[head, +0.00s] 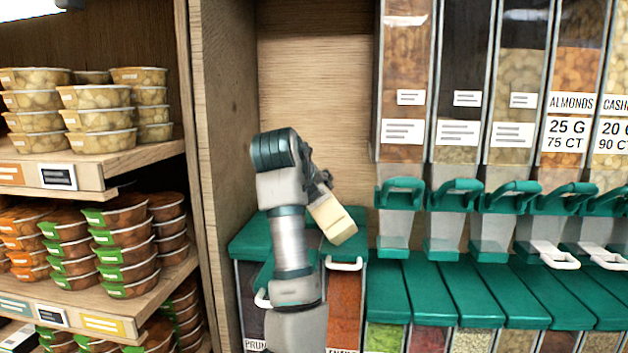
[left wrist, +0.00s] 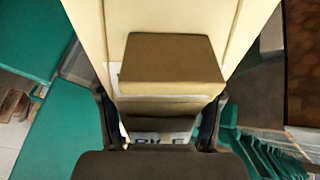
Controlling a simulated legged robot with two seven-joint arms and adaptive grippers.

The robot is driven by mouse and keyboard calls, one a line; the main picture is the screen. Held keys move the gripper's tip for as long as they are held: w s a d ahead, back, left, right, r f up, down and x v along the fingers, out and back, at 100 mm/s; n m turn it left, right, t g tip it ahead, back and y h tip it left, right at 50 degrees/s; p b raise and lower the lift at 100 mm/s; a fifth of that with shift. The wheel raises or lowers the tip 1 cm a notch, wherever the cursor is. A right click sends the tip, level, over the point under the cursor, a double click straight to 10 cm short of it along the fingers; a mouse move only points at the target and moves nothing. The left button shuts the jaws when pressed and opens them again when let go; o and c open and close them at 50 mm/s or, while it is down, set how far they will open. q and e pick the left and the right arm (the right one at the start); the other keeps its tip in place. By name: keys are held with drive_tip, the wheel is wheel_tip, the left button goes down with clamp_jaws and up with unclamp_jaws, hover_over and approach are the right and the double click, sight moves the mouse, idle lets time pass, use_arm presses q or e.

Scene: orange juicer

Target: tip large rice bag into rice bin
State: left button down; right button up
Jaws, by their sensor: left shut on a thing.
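My left gripper (head: 320,190) is raised above the green-lidded bins in the head view. It is shut on a cream rice bag (head: 335,222), which hangs tilted from it. In the left wrist view the bag (left wrist: 100,45) fills the middle between the fingers, with a white label partly hidden by the gripper (left wrist: 160,118). My arm covers part of the bins below, and I cannot tell which one is the rice bin. My right gripper is not in view.
Green-lidded bins (head: 440,290) run along the right, under clear dispensers (head: 515,90) with green handles. A wooden divider (head: 225,150) stands left of my arm. Shelves with stacked tubs (head: 105,125) are further left. The wooden back panel (head: 315,100) above the gripper is bare.

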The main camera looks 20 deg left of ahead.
use_arm(q)
drive_tip(key=shift+w+a+f+n+g+h+p, duration=0.1)
drive_tip(key=shift+a+f+n+g+h+p, duration=0.15)
drive_tip(key=shift+f+h, duration=0.25)
drive_tip(key=shift+a+f+n+g+h+p, duration=0.1)
drive_tip(key=shift+f+n+g+h, duration=0.25)
drive_tip(key=shift+f+h, duration=0.1)
drive_tip(key=shift+w+a+f+n+g+h, duration=0.1)
drive_tip(key=shift+a+f+n+g+h, duration=0.25)
drive_tip(key=shift+f, duration=0.3)
drive_tip(key=shift+w+a+f+n+g+h, duration=0.15)
drive_tip(key=shift+a+f+n+h, duration=0.1)
drive_tip(key=shift+f+h, duration=0.25)
wheel_tip(320, 180, down, 2)
drive_tip(key=shift+a+n+g+h, duration=0.1)
drive_tip(key=shift+n+g+h, duration=0.2)
drive_tip(key=shift+n+h, duration=0.15)
drive_tip(key=shift+w+a+r+n+g+h, duration=0.15)
drive_tip(key=shift+n+g+h, duration=0.1)
drive_tip(key=shift+h, duration=0.3)
drive_tip(key=shift+w+a+f+n+g+h, duration=0.1)
drive_tip(key=shift+a+n+g+h, duration=0.1)
drive_tip(key=shift+h, duration=0.3)
drive_tip(key=shift+a, duration=0.25)
drive_tip(key=shift+a, duration=0.1)
drive_tip(key=shift+d, duration=0.3)
